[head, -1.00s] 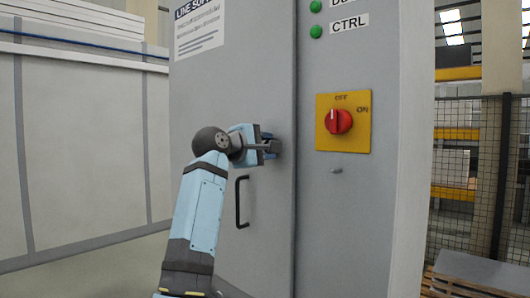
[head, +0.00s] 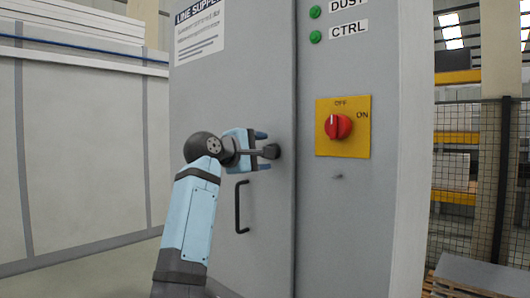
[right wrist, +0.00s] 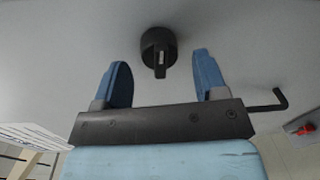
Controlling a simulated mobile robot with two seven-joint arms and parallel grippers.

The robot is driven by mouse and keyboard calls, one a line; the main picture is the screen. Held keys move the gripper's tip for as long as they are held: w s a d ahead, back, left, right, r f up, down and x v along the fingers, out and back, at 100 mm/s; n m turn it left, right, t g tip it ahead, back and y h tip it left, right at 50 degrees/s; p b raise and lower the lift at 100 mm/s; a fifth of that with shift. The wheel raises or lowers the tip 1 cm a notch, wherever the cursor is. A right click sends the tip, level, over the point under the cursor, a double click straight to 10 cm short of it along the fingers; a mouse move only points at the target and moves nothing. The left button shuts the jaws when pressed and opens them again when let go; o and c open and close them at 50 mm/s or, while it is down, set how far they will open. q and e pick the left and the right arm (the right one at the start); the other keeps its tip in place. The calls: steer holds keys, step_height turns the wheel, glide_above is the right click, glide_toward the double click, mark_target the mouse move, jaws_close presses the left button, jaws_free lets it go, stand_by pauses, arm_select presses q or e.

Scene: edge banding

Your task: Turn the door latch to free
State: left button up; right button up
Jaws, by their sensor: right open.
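The door latch is a dark round knob with a raised tab (head: 272,151) on the grey cabinet door, near the door's right edge. In the right wrist view the latch (right wrist: 157,46) has its tab pointing down the picture, towards my gripper's palm, with a small pale mark on it. My right gripper (head: 262,150) is open in front of the latch. In the right wrist view its blue fingers (right wrist: 163,78) are spread to either side, apart from the knob, with nothing between them. My left gripper is not in view.
A black door handle (head: 238,207) is below the latch; it also shows in the right wrist view (right wrist: 270,101). Right of the door seam is a red rotary switch (head: 338,127) on a yellow plate, below green lamps (head: 315,37). A mesh fence (head: 468,180) stands at right.

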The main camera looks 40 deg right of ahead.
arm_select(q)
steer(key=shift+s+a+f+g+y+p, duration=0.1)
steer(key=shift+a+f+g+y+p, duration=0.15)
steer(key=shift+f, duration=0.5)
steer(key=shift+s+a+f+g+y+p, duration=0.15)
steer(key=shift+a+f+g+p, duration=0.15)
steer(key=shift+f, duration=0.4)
arm_select(e)
steer(key=s+a, duration=0.1)
steer(key=a, duration=1.1)
steer(key=shift+r, duration=0.4)
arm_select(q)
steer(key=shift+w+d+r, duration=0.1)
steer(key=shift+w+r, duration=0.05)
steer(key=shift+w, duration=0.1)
arm_select(e)
steer(key=shift+d, duration=0.1)
